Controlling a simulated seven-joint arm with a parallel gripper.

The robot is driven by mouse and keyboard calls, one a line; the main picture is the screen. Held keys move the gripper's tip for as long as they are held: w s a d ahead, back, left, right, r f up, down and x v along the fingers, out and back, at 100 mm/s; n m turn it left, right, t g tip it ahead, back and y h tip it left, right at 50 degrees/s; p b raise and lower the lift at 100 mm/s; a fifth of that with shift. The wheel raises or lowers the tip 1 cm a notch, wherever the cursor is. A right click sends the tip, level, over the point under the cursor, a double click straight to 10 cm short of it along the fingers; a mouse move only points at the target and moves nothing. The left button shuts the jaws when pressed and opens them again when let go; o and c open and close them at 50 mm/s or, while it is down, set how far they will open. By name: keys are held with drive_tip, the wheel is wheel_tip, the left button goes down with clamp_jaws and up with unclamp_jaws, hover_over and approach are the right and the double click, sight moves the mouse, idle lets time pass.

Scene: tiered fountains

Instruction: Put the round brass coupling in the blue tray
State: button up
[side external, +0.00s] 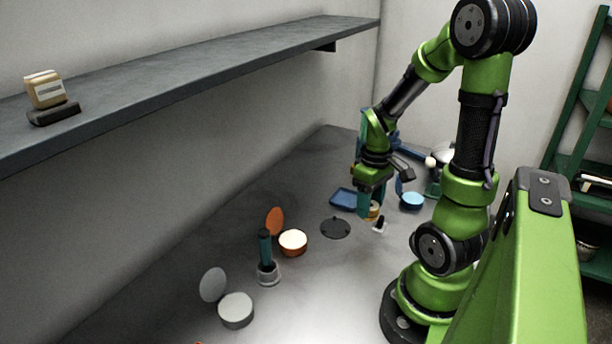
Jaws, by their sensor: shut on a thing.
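My gripper (372,208) points down at the back of the work surface, near the column of my arm. It is shut on a small round brass-coloured piece, the coupling (373,212), which is partly hidden by the fingers. The small blue tray (343,199) lies flat on the surface just left of the gripper. The part of the tray that shows looks empty; its right end is close to or behind the finger. I cannot tell the exact height of the coupling above the surface.
A dark disc (335,228) lies in front of the tray. An open orange round container (293,242), a teal-handled tool in a stand (266,262) and a grey lidded container (235,310) stand left. A blue round container (411,201) is right of the gripper. A shelf (200,75) overhangs the left.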

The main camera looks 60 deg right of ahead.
drive_tip(key=shift+s+a+f, duration=0.15)
drive_tip(key=shift+s+f, duration=0.35)
drive_tip(key=shift+s, duration=0.15)
drive_tip(key=shift+w+d+f+n, duration=0.2)
drive_tip(key=shift+d+n, duration=0.05)
drive_tip(key=shift+n, duration=0.05)
drive_tip(key=w+d, duration=0.3)
drive_tip(key=w+d+f, duration=0.1)
drive_tip(key=w+d, duration=0.6)
drive_tip(key=shift+w+d+f, duration=0.2)
drive_tip(key=shift+w+d, duration=0.05)
drive_tip(key=shift+w+d+f, duration=0.1)
drive_tip(key=shift+f, duration=0.8)
drive_tip(key=shift+w+d+f, duration=0.1)
drive_tip(key=shift+f, duration=0.75)
drive_tip(key=shift+f, duration=0.15)
drive_tip(key=o, duration=1.2)
drive_tip(key=shift+a, duration=0.1)
